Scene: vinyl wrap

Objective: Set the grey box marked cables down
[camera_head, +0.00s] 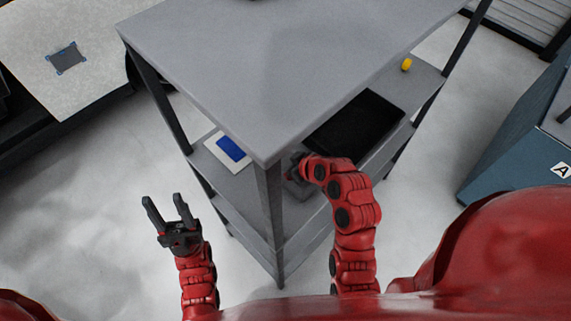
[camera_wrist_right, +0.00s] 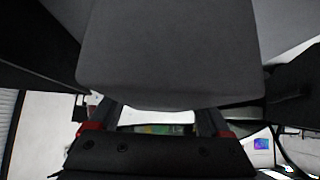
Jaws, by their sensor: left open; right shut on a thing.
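In the right wrist view a plain dark grey box (camera_wrist_right: 170,55) fills the upper middle, between the fingers of my right gripper (camera_wrist_right: 160,113). The gripper is shut on it. No cables marking shows on the face in view. In the head view my right arm reaches in under the top of the grey shelf unit (camera_head: 250,60), over its lower shelf. The right gripper and box are mostly hidden there by the arm and the front post. I cannot tell whether the box touches the shelf. My left gripper (camera_head: 164,200) is open and empty, left of the unit.
The lower shelf holds a black flat tray (camera_head: 357,125), a white sheet with a blue patch (camera_head: 231,149) and a small yellow object (camera_head: 406,65). The unit's front corner post (camera_head: 269,215) stands left of my right arm. A blue cabinet (camera_head: 515,140) stands right.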

